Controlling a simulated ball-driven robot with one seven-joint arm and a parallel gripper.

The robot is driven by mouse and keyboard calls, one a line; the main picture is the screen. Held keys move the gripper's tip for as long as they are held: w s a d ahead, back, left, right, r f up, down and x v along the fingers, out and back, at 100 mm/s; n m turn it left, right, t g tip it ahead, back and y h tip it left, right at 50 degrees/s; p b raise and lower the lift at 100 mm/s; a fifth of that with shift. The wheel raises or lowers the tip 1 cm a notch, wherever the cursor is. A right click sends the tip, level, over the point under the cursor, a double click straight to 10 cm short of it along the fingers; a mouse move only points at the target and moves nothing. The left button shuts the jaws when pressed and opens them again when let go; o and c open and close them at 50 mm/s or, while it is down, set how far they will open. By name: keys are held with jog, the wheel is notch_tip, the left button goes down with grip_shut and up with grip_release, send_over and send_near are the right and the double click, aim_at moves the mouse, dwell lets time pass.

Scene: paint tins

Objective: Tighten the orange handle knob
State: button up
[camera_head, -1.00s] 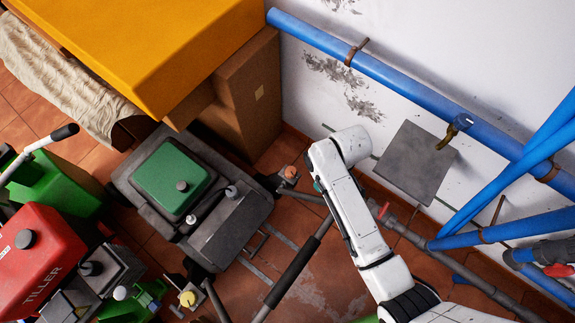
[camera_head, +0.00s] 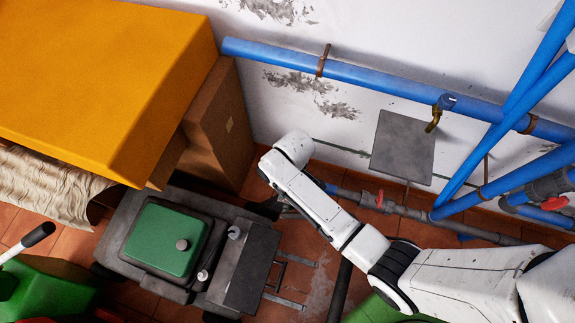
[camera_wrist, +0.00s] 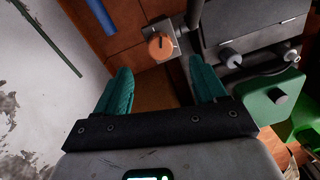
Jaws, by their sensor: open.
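The orange handle knob (camera_wrist: 161,46) shows in the wrist view, on a grey bracket beside a dark bar of the machine. It lies ahead of my gripper (camera_wrist: 164,86), between the two green fingers in the picture and apart from both. The fingers are open and empty. In the head view my white arm reaches over the far end of the dark machine (camera_head: 245,275) with the green tank (camera_head: 165,240); the arm hides the knob and my gripper there.
A yellow box (camera_head: 105,85) and brown cardboard (camera_head: 215,130) stand left of my arm. Blue pipes (camera_head: 370,77) and a grey plate (camera_head: 403,147) are on the white wall. A grey pipe with a red valve handle (camera_head: 379,198) runs low along it. Tiled floor shows between.

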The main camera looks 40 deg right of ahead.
jog(key=f, duration=0.4)
jog(key=f+b, duration=0.1)
jog(key=f, duration=0.2)
jog(key=shift+a+f, duration=0.2)
jog(key=shift+f, duration=0.2)
jog(key=shift+s, duration=0.1)
jog(key=c, duration=1.1)
jog(key=shift+o, duration=0.2)
